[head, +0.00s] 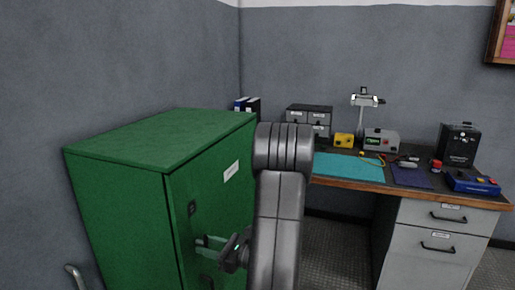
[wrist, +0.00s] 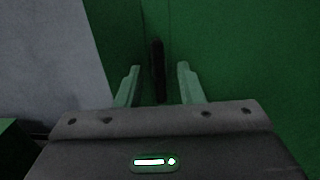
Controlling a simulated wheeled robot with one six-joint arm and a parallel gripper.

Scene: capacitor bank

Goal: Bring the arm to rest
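My gripper (head: 205,246) is in front of the door of the green cabinet (head: 175,140) in the head view, with my arm reaching down past the cabinet's right side. In the wrist view my gripper (wrist: 157,78) has its two pale green fingers spread apart. A dark upright handle (wrist: 158,70) on the green door shows between the fingers, with a gap on each side. I cannot tell how deep the handle sits between them. Nothing is held. A small dark lock-like part (head: 192,208) is on the door above the gripper.
A workbench (head: 345,184) with a teal mat (head: 349,167), instruments and boxes stands to the right. Grey drawers (head: 440,235) are under its right end. Grey walls close in behind and left. Some floor (head: 335,245) is clear between cabinet and drawers.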

